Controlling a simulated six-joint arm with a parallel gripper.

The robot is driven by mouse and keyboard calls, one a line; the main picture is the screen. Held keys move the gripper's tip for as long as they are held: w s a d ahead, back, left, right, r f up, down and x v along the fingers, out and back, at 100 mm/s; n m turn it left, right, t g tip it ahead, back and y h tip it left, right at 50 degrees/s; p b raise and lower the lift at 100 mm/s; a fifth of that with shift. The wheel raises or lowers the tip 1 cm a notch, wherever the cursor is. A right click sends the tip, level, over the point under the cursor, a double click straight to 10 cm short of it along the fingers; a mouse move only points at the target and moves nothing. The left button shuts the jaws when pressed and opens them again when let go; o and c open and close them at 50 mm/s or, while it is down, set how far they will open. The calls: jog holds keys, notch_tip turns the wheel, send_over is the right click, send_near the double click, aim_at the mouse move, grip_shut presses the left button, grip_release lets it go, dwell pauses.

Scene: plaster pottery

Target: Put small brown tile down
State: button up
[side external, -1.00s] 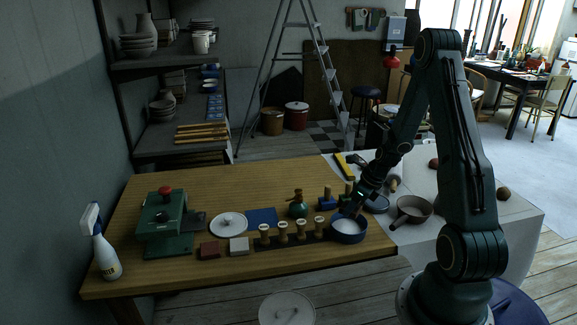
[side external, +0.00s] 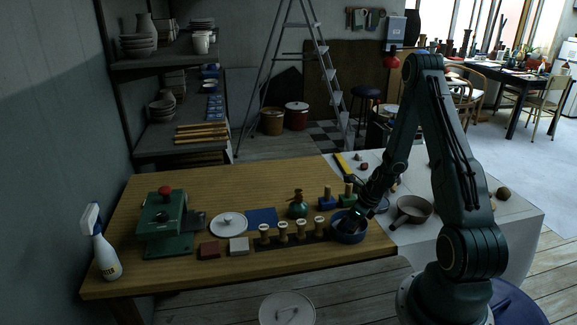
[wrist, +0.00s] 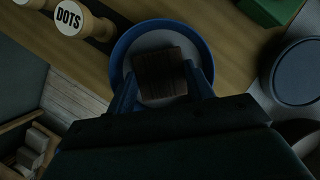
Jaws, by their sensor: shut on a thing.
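A small brown tile (wrist: 160,74) sits between the two fingers of my gripper (wrist: 160,88) in the wrist view, inside the outline of a round blue bowl (wrist: 122,52). My gripper is shut on the tile. In the side view my gripper (side external: 352,221) reaches down into the blue bowl (side external: 349,238) at the table's right end. The tile cannot be made out there. I cannot tell whether it touches the bowl's pale contents.
Stamps with round pale tops (side external: 283,232) stand in a row left of the bowl. A reddish-brown block (side external: 208,250) and a pale block (side external: 239,246) lie farther left. A pan (side external: 412,210) is to the right.

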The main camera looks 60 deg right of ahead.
jog(key=shift+f, duration=0.4)
jog(key=o, duration=0.7)
jog(key=shift+o, duration=0.2)
jog(key=shift+r, duration=0.1)
jog(key=v, duration=1.2)
dwell(0.3)
